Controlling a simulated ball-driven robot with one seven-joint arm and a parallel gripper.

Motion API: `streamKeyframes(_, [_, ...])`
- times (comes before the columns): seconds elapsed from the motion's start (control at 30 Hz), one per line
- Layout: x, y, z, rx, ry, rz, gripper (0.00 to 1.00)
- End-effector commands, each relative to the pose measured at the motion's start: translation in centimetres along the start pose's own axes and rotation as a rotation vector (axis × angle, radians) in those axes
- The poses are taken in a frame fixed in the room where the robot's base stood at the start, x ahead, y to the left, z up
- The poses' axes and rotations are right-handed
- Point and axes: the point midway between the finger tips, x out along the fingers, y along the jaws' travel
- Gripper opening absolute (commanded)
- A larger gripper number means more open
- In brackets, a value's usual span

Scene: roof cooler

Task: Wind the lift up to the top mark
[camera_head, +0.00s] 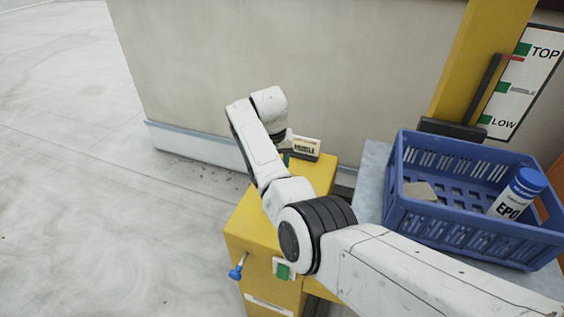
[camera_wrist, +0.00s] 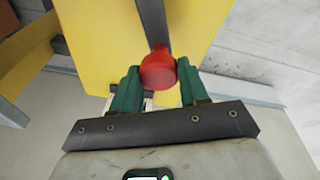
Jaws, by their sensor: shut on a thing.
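In the wrist view my gripper (camera_wrist: 158,70) has its green fingers on either side of a red knob (camera_wrist: 159,70) and is shut on it. A dark crank arm (camera_wrist: 152,22) runs from the knob across a yellow surface. In the head view my arm hides the knob and most of the gripper. The mark board (camera_head: 530,85) shows TOP and LOW with green marks. A red pointer (camera_head: 513,58) lies close to the TOP mark, slightly below it. The grey lift platform (camera_head: 371,165) carries a blue crate (camera_head: 480,238).
The crate holds a white bottle with a blue cap (camera_head: 518,192) and a flat beige piece (camera_head: 420,190). A yellow housing (camera_head: 250,225) stands under my arm, with a blue-knobbed lever (camera_head: 236,272) on its side. Open floor lies left.

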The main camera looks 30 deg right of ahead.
Motion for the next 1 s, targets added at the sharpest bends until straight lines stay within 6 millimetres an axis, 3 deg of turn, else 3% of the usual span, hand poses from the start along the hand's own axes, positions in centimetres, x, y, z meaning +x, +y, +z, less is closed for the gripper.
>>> streamKeyframes(0.4, [-0.5, -0.7, -0.3, -0.003, 0.016, -0.010, 0.07])
streamKeyframes(0.73, [-0.6, -2.5, -0.1, -0.004, 0.015, -0.012, 0.07])
streamKeyframes(1.0, [-0.7, -2.6, -0.1, -0.003, 0.015, -0.012, 0.07])
